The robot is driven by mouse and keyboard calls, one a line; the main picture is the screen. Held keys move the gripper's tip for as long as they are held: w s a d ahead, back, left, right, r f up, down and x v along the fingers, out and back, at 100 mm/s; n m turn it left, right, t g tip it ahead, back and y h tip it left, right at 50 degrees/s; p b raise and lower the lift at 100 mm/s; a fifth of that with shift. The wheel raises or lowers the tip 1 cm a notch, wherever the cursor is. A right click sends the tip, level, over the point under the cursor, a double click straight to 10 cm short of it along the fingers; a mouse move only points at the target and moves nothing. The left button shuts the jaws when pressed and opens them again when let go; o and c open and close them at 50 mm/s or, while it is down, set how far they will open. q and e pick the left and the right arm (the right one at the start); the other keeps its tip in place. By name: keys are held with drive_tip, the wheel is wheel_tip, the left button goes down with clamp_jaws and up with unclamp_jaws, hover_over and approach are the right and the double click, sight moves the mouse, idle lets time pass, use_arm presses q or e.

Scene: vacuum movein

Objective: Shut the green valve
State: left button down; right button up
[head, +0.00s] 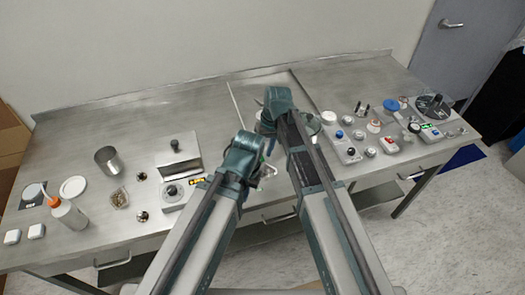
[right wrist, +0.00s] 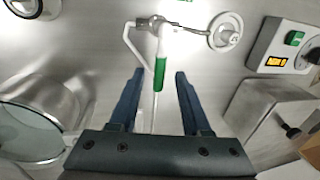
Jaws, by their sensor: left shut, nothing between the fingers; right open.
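The valve (right wrist: 150,24) shows in the right wrist view as a metal body with a bent white pipe and a white round flange. Its green handle (right wrist: 160,75) points down the picture. My right gripper (right wrist: 159,78) is open, with a blue finger on each side of the green handle and a visible gap on both sides. In the head view, the valve's white part (head: 269,170) is small and partly hidden by my arms. My left gripper (head: 243,152) is shut and empty close to the valve's left; its fingers are hard to make out.
A box with a yellow display (head: 196,182) and a metal block with a black knob (head: 179,168) stand left of the valve. A glass dish (right wrist: 32,130) is near my right gripper. Bottle (head: 68,215) and cup (head: 108,160) are left; a crowded instrument panel (head: 352,152) is right.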

wheel_tip(320, 180, up, 13)
drive_tip(key=d+p, duration=0.2)
drive_tip(key=p, duration=1.1)
drive_tip(key=shift+w+d, duration=0.25)
drive_tip(key=shift+w, duration=0.15)
drive_tip(key=s+d+f+h+b, duration=0.1)
drive_tip(key=s+d+f+b, duration=0.1)
drive_tip(key=s, duration=0.7)
drive_tip(key=s+d+f+h+b, duration=0.2)
drive_tip(key=s+f+b, duration=0.3)
drive_tip(key=s, duration=0.3)
drive_tip(key=shift+s+t, duration=0.3)
drive_tip(key=shift+s, duration=0.05)
drive_tip(key=shift+f, duration=0.1)
